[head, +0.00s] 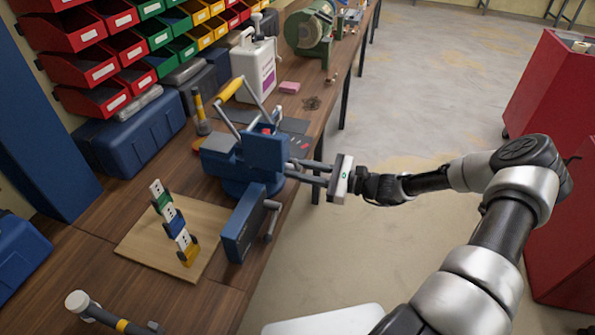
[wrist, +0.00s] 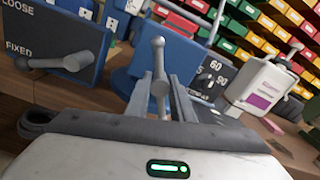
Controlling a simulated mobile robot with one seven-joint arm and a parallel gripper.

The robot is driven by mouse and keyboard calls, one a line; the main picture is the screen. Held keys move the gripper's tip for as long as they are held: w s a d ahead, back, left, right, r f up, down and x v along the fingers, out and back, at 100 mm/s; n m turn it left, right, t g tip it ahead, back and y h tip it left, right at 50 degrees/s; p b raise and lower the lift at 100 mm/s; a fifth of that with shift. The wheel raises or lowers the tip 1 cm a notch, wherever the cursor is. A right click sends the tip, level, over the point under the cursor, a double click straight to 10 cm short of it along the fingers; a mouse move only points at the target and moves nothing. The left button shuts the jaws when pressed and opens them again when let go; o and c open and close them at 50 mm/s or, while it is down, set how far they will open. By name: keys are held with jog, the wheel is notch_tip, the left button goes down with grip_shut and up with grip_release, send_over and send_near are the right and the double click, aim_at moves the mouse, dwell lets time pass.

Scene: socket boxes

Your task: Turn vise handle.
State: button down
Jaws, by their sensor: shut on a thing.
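The blue vise (head: 265,155) stands at the front edge of the wooden bench; part of its blue body shows in the wrist view (wrist: 150,65). The grey vise handle (wrist: 158,52), a bar with a round knob, stands nearly upright between my gripper's fingers in the wrist view. My gripper (head: 292,168) reaches in from the right at the vise's front and is shut on the handle. Its two fingers (wrist: 161,84) lie either side of the bar. The handle's lower end is hidden behind my gripper's body.
A blue panel (head: 242,222) marked LOOSE and FIXED, with its own grey lever (wrist: 50,63), stands close beside the vise. A board (head: 135,245) with stacked blocks lies left. A white jug (head: 254,65) and a green reel (head: 308,30) stand farther back.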

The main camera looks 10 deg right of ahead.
jog(key=n+b, duration=0.2)
jog(key=n, duration=0.4)
jog(key=shift+a+n, duration=0.1)
jog(key=shift+n, duration=0.2)
jog(key=n+b, duration=0.1)
jog(key=n, duration=0.2)
jog(key=n+b, duration=0.1)
jog(key=n, duration=0.1)
jog(key=shift+r+n, duration=0.2)
jog(key=shift+n, duration=0.2)
jog(key=shift+a, duration=0.1)
jog(key=c, duration=1.6)
grip_release()
jog(key=shift+o, duration=0.2)
jog(key=shift+f, duration=0.1)
